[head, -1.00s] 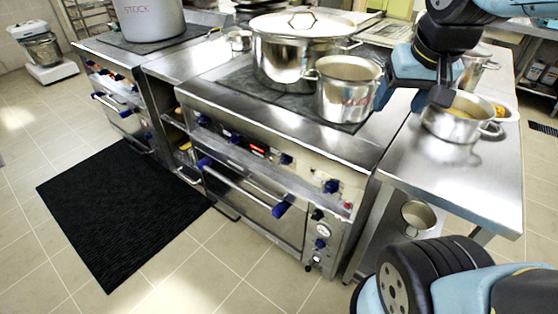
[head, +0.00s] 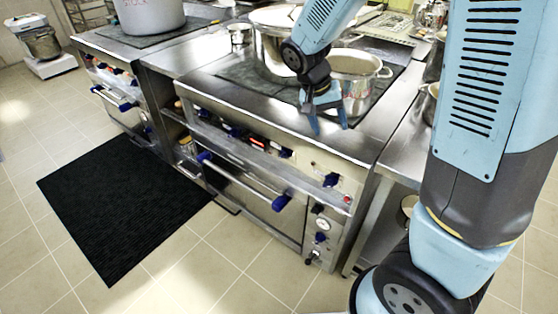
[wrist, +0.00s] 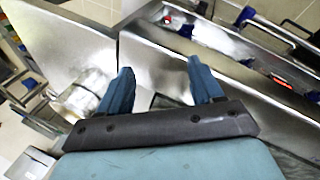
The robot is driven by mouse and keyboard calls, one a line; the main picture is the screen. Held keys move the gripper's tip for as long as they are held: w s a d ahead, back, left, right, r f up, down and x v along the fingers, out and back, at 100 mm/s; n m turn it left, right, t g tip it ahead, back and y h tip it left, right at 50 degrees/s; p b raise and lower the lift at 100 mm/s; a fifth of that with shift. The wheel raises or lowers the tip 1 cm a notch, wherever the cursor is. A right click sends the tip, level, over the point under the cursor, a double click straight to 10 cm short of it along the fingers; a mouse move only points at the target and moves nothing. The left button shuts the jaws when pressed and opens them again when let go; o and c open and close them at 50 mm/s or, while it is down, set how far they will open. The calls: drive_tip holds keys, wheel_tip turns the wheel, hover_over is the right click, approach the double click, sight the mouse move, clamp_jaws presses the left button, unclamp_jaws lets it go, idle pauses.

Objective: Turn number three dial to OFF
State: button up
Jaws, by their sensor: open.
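The near stove's front panel (head: 305,158) carries a row of blue dials, among them one at the right end (head: 331,180), one right of a red display (head: 285,152) and one left of it (head: 236,131). Their numbers are too small to read, so I cannot tell which is number three. My gripper (head: 330,124) is open and empty, fingers pointing down, above the stove top's front edge in the head view. In the wrist view my gripper (wrist: 160,70) shows both fingers apart, with a blue dial (wrist: 186,30) beyond the fingertips. It appears to touch no dial.
A steel pot (head: 357,72) stands close behind my gripper, with a larger pot (head: 268,45) beside it. A long oven handle (head: 240,178) sticks out below the dials. The floor in front is clear apart from a black mat (head: 125,205).

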drive_tip(key=w+a+f+t+h, duration=0.25)
drive_tip(key=a+f, duration=0.25)
drive_tip(key=f, duration=0.4)
drive_tip(key=w+a+f+t+h, duration=0.1)
drive_tip(key=w+a+f+h, duration=0.1)
drive_tip(key=a+f+h, duration=0.45)
drive_tip(key=n+t+y, duration=0.2)
drive_tip(key=n+t, duration=0.3)
drive_tip(key=t, duration=0.6)
approach(281, 157)
drive_tip(key=shift+g, duration=0.25)
drive_tip(key=x, duration=0.8)
drive_tip(key=shift+w+r, duration=0.15)
drive_tip(key=shift+r, duration=0.05)
drive_tip(key=shift+c, duration=0.4)
drive_tip(key=c, duration=0.9)
drive_tip(key=shift+d, duration=0.25)
drive_tip(key=shift+c, duration=0.4)
drive_tip(key=shift+a, duration=0.15)
